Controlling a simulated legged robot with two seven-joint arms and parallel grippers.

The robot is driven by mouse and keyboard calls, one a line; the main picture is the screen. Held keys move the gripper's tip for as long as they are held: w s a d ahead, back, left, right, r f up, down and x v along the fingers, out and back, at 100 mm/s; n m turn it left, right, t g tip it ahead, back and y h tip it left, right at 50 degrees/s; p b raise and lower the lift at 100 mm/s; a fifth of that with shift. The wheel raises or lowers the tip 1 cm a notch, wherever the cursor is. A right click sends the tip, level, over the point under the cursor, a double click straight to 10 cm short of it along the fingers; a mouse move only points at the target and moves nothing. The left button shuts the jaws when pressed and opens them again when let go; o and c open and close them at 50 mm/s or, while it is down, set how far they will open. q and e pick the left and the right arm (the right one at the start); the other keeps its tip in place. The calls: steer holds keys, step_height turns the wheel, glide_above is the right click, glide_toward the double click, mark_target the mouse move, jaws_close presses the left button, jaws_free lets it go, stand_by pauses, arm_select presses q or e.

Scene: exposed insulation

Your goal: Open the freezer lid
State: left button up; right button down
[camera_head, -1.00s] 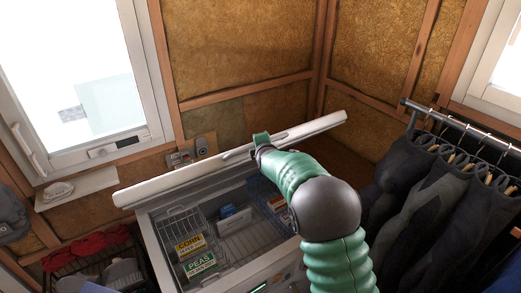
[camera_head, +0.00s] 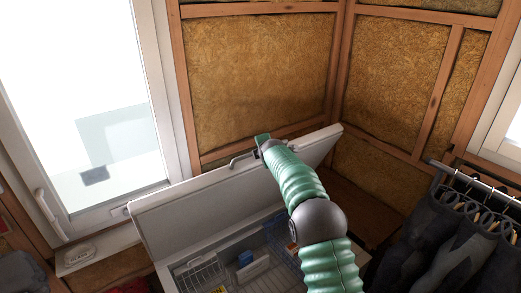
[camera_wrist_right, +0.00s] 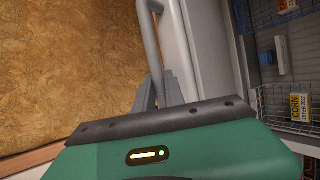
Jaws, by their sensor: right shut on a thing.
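The white freezer lid (camera_head: 190,212) stands raised, tilted up above the chest freezer. Its broad face shows in the head view. A grey bar handle (camera_head: 240,157) sits at the lid's upper edge, and it also shows in the right wrist view (camera_wrist_right: 152,50). My right gripper (camera_head: 262,140), on the green arm, is shut on the handle. In the right wrist view its grey fingers (camera_wrist_right: 158,92) are around the handle bar. The open freezer (camera_head: 245,268) shows below the lid. My left gripper is not in view.
Wire baskets (camera_head: 203,274) with packets are inside the freezer. A window (camera_head: 85,110) is at left, with a small ledge (camera_head: 98,250) below it. Dark garments hang on a rail (camera_head: 480,182) at right. Insulated walls (camera_head: 260,80) stand behind the lid.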

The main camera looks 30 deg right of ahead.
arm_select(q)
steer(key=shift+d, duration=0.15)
arm_select(e)
steer(key=shift+w+r, duration=0.25)
steer(key=shift+r, duration=0.6)
steer(key=c, duration=1.8)
jaws_free()
steer(key=o, duration=0.3)
steer(key=shift+w+f, duration=0.2)
steer(key=shift+w, duration=0.2)
steer(key=shift+w+f, duration=0.1)
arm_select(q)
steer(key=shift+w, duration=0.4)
arm_select(e)
steer(key=shift+f, duration=0.1)
steer(key=shift+f, duration=0.1)
